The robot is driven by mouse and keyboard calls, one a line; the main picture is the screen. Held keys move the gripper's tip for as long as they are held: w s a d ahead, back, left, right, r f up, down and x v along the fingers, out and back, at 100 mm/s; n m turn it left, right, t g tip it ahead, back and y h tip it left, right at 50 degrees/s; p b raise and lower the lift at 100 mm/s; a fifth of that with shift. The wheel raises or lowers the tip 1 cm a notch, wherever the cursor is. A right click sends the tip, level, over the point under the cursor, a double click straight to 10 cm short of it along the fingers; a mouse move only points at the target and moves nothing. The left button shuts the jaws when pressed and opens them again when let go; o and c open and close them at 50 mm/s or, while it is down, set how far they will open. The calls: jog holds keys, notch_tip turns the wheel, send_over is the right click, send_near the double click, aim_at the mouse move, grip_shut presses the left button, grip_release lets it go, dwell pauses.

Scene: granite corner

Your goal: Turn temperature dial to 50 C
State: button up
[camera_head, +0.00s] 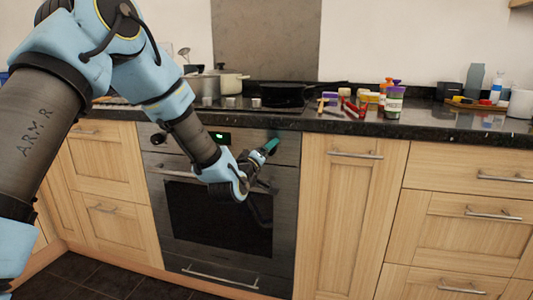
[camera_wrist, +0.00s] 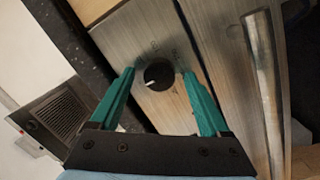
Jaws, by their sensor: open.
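The temperature dial (camera_wrist: 159,76) is a round black knob with a white pointer mark, set in the oven's metal front panel. In the wrist view it sits between the tips of my gripper (camera_wrist: 158,78), whose green fingers are spread to either side of it. I cannot tell whether the fingers touch the knob. In the head view my gripper (camera_head: 271,146) is at the right end of the oven panel and hides the dial there. The oven (camera_head: 222,205) is below the counter.
The oven door handle (camera_wrist: 264,85) runs close to the right of my gripper in the wrist view. The dark counter edge (camera_head: 330,122) overhangs the panel. A black pan (camera_head: 284,95) and several jars and tools stand above. A second black knob (camera_head: 158,139) is at the panel's left.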

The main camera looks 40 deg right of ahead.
grip_shut()
dwell(0.6)
